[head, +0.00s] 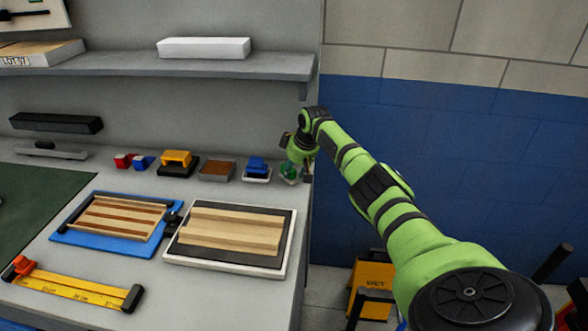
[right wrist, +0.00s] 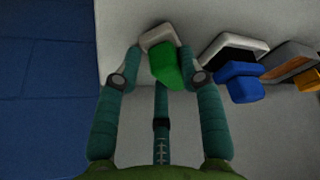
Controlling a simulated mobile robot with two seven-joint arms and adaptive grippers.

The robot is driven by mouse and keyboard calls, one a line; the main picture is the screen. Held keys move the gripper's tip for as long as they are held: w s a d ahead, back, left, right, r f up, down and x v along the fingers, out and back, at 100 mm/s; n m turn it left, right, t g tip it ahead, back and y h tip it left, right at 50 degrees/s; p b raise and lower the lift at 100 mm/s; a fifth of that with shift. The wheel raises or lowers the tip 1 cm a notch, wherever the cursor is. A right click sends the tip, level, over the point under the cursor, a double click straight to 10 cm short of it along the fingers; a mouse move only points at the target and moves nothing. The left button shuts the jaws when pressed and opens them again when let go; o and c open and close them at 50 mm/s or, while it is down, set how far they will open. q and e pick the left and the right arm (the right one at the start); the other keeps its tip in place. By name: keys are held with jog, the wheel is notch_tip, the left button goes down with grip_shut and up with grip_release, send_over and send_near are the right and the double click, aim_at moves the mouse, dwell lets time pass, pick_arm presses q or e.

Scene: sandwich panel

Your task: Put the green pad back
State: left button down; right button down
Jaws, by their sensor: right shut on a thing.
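The green pad (right wrist: 165,66) is between the two fingers of my right gripper (right wrist: 160,62), which is shut on it. In the head view my right gripper (head: 297,163) is at the right end of the row of small trays, and the pad (head: 288,169) shows partly beside its fingers. A small light tray (right wrist: 157,36) lies right at the pad in the right wrist view, and it also shows in the head view (head: 289,180). I cannot tell whether the pad rests in the tray or is just above it. My left gripper is not in view.
A blue block on a tray (head: 257,169) stands just left of the green pad. A brown block in a tray (head: 216,171) and a yellow block on a dark tray (head: 177,160) follow. Wooden panels (head: 232,232) lie in front. The bench's right edge is close to my gripper.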

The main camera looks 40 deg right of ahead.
jog(key=shift+s+f, duration=0.1)
jog(key=shift+f, duration=0.05)
jog(key=c, duration=0.8)
grip_release()
jog(key=shift+o, duration=0.2)
jog(key=shift+s+r, duration=0.1)
jog(key=shift+r, duration=0.4)
jog(key=v, duration=1.1)
jog(key=shift+b, duration=0.35)
jog(key=shift+s+f, duration=0.1)
jog(key=shift+s, duration=0.05)
